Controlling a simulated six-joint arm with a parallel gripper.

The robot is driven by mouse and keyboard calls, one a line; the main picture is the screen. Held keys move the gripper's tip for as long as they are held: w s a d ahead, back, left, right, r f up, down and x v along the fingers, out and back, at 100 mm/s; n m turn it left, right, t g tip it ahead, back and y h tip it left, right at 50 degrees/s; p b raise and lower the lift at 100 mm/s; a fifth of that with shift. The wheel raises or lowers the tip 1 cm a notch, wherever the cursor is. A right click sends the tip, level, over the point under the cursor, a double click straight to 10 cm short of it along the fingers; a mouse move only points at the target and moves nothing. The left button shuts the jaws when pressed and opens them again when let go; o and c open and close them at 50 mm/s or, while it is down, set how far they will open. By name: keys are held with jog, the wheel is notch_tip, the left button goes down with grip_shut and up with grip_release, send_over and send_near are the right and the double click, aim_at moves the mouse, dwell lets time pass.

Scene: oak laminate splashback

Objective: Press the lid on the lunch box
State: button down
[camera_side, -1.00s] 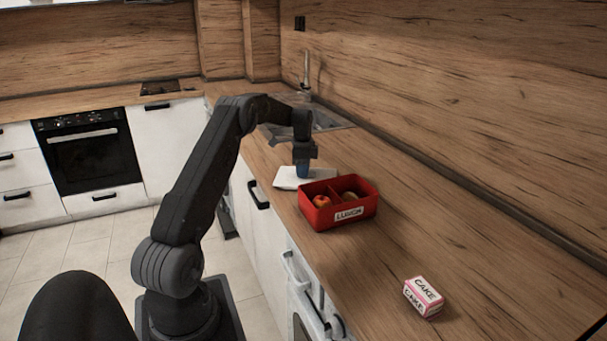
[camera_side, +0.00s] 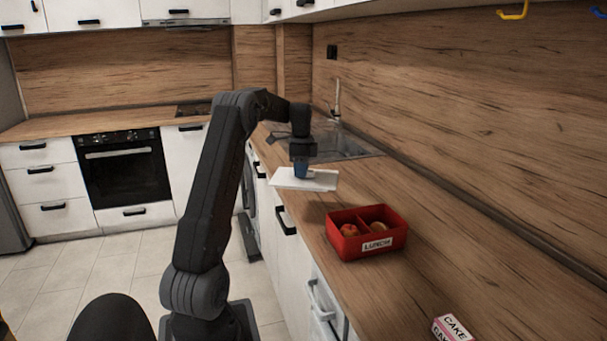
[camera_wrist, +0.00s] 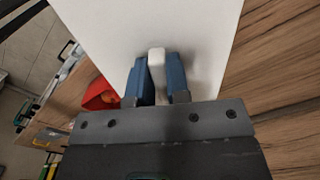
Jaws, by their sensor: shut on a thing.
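The white lid (camera_side: 318,182) is a flat plate with a small raised handle. My gripper (camera_side: 301,170) is shut on that handle and holds the lid roughly level, raised above the counter. In the wrist view the blue fingers (camera_wrist: 157,65) stand on either side of the white handle, and the lid (camera_wrist: 100,30) fills the upper middle. The red lunch box (camera_side: 385,244), labelled LUNCH, stands open on the counter to the right of the lid and nearer the camera. It has a divider, with round food in its compartments. A red corner of it (camera_wrist: 98,92) shows past the lid's edge.
A pink and white CAKE box (camera_side: 453,328) is on the counter at the bottom edge, partly cut off. The sink (camera_side: 345,147) and tap (camera_side: 337,100) are behind my gripper. The wooden splashback (camera_side: 450,120) runs along the right. The counter between lunch box and cake box is clear.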

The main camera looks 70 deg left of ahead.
jog(key=n, duration=0.2)
send_near(332, 187)
notch_tip(332, 187, down, 6)
jog(key=shift+r, duration=0.25)
jog(key=w+d+r+n, duration=0.2)
jog(key=w+d+n, duration=0.15)
jog(key=d, duration=0.85)
notch_tip(332, 187, down, 7)
jog(key=shift+w, duration=0.3)
jog(key=shift+a+f, duration=0.1)
jog(key=shift+f, duration=0.5)
dwell(1.3)
jog(key=c, duration=0.5)
grip_release()
dwell(0.4)
jog(key=shift+r, duration=3.5)
